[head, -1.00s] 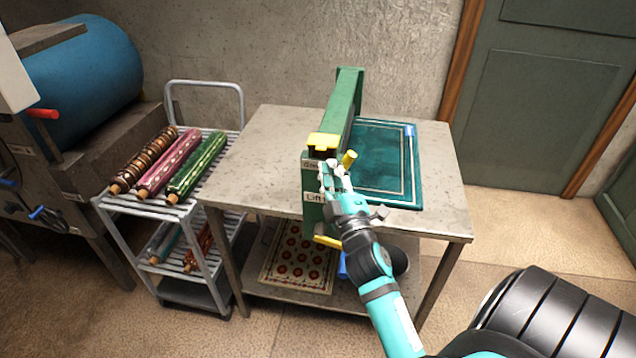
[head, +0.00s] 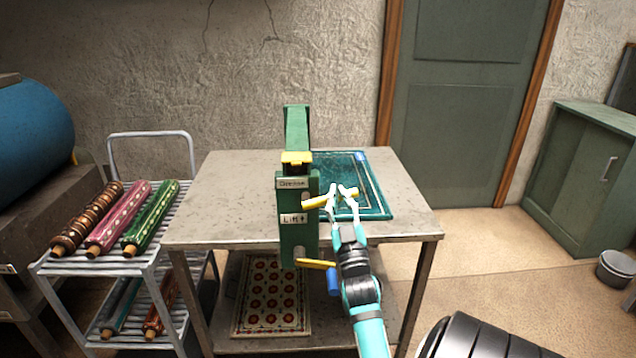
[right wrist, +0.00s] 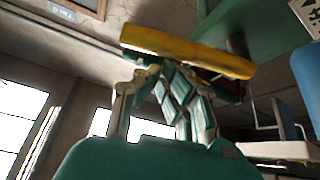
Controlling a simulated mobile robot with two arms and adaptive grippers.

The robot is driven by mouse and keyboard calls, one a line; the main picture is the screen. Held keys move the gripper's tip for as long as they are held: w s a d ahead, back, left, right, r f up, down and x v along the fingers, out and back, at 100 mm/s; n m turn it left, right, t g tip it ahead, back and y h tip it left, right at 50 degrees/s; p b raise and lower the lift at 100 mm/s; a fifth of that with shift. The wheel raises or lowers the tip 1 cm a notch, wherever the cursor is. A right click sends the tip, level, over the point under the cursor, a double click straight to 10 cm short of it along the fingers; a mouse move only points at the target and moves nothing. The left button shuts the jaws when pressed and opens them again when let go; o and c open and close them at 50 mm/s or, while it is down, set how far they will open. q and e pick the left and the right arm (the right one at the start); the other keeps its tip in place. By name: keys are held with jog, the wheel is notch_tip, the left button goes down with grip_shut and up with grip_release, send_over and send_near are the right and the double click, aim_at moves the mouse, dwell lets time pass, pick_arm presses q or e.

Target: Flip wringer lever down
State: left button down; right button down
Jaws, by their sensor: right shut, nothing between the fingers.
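The green wringer (head: 298,225) stands upright on the metal table, with a yellow block on top and labels on its front, one reading "Lift". Its upper yellow lever (head: 317,201) sticks out to the right, nearly level. A second yellow lever (head: 315,264) is low on the front. My right gripper (head: 343,191) is shut and empty, just right of the upper lever's end; I cannot tell whether they touch. In the right wrist view a yellow lever (right wrist: 188,50) lies across the view just beyond the fingers. My left gripper is not in view.
A teal rug (head: 375,207) lies on the table (head: 225,215) right of the wringer. A patterned rug (head: 270,297) is on the lower shelf. A rack (head: 110,258) with rolled rugs stands left, a green cabinet (head: 580,190) right.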

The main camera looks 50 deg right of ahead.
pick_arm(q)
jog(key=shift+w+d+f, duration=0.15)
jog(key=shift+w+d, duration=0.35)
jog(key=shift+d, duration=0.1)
pick_arm(e)
jog(key=shift+s+d+f, duration=0.2)
jog(key=shift+f, duration=0.25)
jog(key=shift+s+d+f, duration=0.15)
jog(key=shift+d+f, duration=0.05)
jog(key=shift+f, duration=0.25)
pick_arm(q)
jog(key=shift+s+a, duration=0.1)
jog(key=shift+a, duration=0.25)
